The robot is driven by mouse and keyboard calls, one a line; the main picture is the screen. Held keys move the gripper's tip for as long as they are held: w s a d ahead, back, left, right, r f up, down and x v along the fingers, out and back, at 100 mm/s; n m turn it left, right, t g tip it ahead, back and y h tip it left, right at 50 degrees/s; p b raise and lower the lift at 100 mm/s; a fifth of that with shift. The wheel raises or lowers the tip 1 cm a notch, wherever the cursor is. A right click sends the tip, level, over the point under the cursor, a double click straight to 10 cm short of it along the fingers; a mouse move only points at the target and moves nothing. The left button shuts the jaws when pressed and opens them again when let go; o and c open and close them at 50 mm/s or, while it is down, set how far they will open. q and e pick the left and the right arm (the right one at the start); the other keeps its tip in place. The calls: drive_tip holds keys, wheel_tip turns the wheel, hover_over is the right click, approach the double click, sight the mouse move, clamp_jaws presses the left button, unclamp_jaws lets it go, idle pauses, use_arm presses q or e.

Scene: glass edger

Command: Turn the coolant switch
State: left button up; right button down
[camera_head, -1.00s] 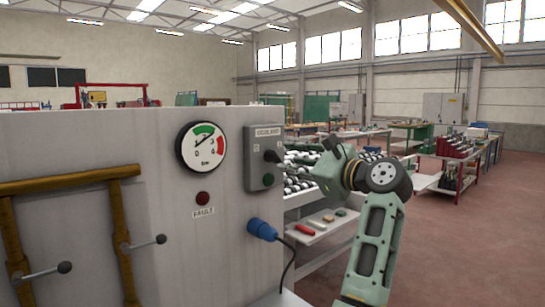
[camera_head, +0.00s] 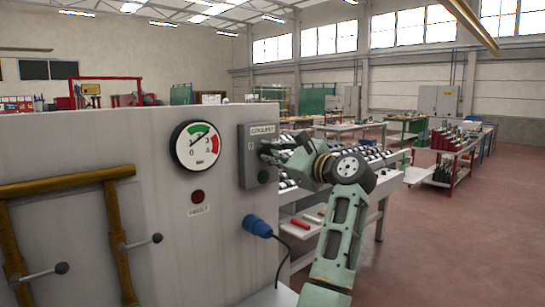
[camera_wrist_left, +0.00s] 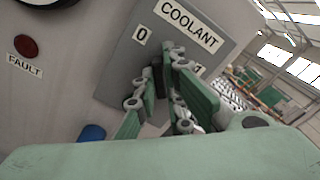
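The grey coolant switch box (camera_head: 246,175) is mounted at the right end of the machine panel. Its label reads "COOLANT", and it also shows large in the left wrist view (camera_wrist_left: 118,72). My left gripper (camera_head: 268,152) is at the front of the box, its fingers pointing at the switch. In the left wrist view its green fingers (camera_wrist_left: 164,68) are parted around the dark switch knob (camera_wrist_left: 157,74). The fingers partly hide the knob, and contact with it cannot be made out. A "0" mark shows beside the knob; the other mark is partly covered. My right gripper is not in view.
A pressure gauge (camera_head: 197,146) and a red fault lamp (camera_head: 197,196) are left of the box. A blue plug (camera_head: 257,227) with a cable sticks out below it. Yellow bars with levers (camera_head: 140,243) are at the left. A roller table (camera_head: 365,162) stands behind my arm.

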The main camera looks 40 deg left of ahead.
use_arm(q)
clamp_jaws()
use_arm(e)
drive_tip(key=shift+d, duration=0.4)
use_arm(q)
drive_tip(key=shift+m, duration=0.3)
drive_tip(key=m+p, duration=0.3)
drive_tip(key=m, duration=1.2)
drive_tip(key=shift+r, duration=0.1)
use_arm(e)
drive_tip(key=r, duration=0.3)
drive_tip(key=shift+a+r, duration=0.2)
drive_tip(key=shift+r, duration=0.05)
use_arm(q)
drive_tip(key=shift+m, duration=0.3)
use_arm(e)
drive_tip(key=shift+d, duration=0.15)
use_arm(q)
drive_tip(key=o, duration=0.6)
unclamp_jaws()
drive_tip(key=shift+d, duration=0.1)
drive_tip(key=shift+o, duration=0.2)
